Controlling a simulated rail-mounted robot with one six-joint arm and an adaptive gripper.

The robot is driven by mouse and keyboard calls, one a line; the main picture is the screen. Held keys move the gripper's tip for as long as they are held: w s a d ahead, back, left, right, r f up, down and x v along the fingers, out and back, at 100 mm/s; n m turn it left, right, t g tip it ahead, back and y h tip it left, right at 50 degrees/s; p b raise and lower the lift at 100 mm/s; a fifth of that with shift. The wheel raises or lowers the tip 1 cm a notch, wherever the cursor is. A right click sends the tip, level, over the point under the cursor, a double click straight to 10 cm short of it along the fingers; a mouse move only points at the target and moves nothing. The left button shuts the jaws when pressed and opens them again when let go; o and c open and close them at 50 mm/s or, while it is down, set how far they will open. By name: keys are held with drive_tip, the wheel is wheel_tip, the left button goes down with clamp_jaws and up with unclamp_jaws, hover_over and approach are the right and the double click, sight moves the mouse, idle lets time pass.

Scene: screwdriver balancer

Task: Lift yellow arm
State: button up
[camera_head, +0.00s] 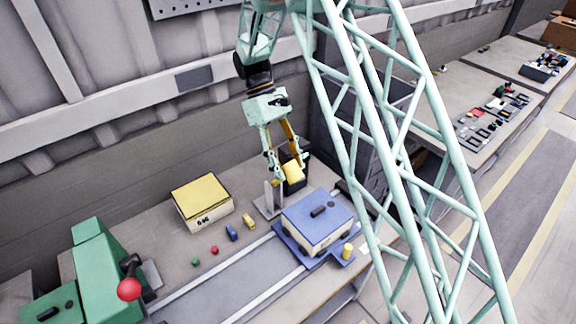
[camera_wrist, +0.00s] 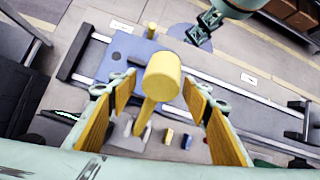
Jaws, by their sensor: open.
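The yellow arm (camera_head: 293,172) stands on the grey bracket (camera_head: 275,203) on the bench, behind the blue-lidded box. In the wrist view the yellow arm (camera_wrist: 162,77) shows as a thick rounded head with a thinner shaft running down behind it. My gripper (camera_head: 290,169) points down at the yellow arm with its fingers spread. In the wrist view my gripper (camera_wrist: 158,84) has its two yellow-padded fingers on either side of the head, with visible gaps. I cannot tell how far the head lies below the fingertips. The base of the shaft is partly hidden.
A blue-lidded box (camera_head: 318,214) stands in front, with a small yellow cylinder (camera_head: 347,251) beside it. A yellow-lidded box (camera_head: 200,203) stands to the left. Small blue (camera_head: 232,233), yellow (camera_head: 249,221), red (camera_head: 214,250) and green (camera_head: 195,262) pieces lie on the bench.

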drive_tip(key=v, duration=1.2)
idle(0.3)
drive_tip(key=shift+d, duration=0.1)
idle(0.3)
